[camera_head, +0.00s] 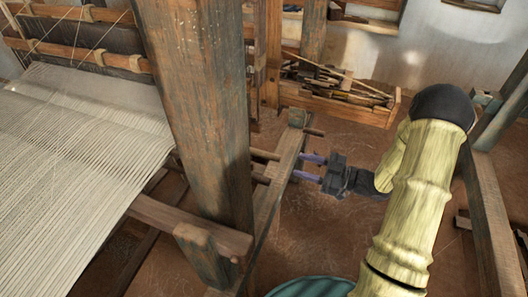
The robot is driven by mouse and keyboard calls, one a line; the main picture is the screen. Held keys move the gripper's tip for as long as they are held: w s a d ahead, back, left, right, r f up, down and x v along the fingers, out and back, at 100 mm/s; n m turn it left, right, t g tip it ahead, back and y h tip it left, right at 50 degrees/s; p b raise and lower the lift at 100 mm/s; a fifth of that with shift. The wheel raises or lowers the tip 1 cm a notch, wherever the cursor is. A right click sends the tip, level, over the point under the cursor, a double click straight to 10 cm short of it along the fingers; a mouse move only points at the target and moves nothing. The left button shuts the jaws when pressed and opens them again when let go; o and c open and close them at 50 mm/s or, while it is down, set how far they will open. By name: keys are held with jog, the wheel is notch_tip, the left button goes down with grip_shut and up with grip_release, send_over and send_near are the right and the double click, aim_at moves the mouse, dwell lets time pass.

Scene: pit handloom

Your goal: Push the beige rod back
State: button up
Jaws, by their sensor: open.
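A beige rod (264,154) shows between the thick worn wooden post and a slanting wooden beam (284,168). Its left part is hidden behind the post, and I cannot tell where its right end lies. My gripper (306,168) is just right of the beam, level with the rod and pointing left. Its two purple fingers are apart with nothing visible between them. A small gap seems to separate the fingertips from the beam; contact with the rod is not visible.
The worn post (198,105) stands left of the gripper. White warp threads (75,130) fill the left side. A wooden box (335,100) of sticks stands behind. A teal round object (312,288) is at the bottom. Bare floor (325,225) lies below the gripper.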

aim_at(264, 155)
jog(key=p+x, duration=0.3)
jog(key=x, duration=1)
jog(key=shift+s, duration=0.1)
grip_shut()
